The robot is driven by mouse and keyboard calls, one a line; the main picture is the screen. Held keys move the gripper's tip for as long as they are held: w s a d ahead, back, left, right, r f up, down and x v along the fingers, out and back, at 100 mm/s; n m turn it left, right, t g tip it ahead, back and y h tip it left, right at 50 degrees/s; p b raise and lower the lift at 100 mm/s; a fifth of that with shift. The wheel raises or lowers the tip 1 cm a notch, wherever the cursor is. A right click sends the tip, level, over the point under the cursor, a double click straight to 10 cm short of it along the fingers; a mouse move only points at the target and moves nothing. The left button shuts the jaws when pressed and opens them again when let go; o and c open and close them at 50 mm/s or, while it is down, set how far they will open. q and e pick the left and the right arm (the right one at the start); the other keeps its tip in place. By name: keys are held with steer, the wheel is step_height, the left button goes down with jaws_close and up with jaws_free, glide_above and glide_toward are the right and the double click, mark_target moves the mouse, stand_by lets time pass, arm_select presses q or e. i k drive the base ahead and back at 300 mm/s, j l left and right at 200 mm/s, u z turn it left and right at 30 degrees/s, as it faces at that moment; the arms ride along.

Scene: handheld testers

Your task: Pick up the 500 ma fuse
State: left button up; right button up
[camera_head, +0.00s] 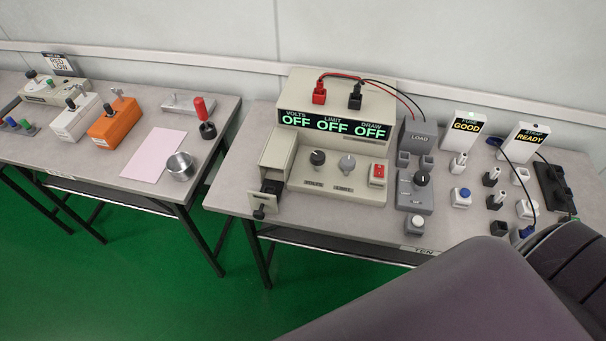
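No part can be read as a 500 mA fuse at this size. Several small pieces stand at the right of the table: a white one (458,163), a black-based one (491,176) and another black-based one (495,200); their labels cannot be read. The beige power supply (337,105) shows OFF three times. A white box (464,128) reads GOOD. Neither gripper's fingers can be seen.
My own dark arm parts cover the lower right. A second table at left holds an orange box (114,122) and a metal cup (180,167). A gap separates the tables.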

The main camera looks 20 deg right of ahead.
mark_target(463, 157)
steer(key=l+z, duration=0.15)
steer(key=z, duration=0.3)
steer(key=l+z, duration=0.15)
steer(key=z, duration=0.25)
steer(key=i+l+z, duration=0.15)
steer(key=z, duration=0.3)
steer(key=l+z, duration=0.1)
steer(key=z, duration=0.35)
steer(key=k+l+u, duration=0.1)
steer(key=l, duration=0.3)
steer(key=k+l+u, duration=0.15)
steer(key=l, duration=0.3)
steer(key=k+l+u, duration=0.1)
steer(key=l, duration=0.3)
steer(key=k+l+u, duration=0.1)
steer(key=l, duration=0.3)
steer(key=k+l+u, duration=0.1)
steer(key=l, duration=0.3)
steer(key=k, duration=0.1)
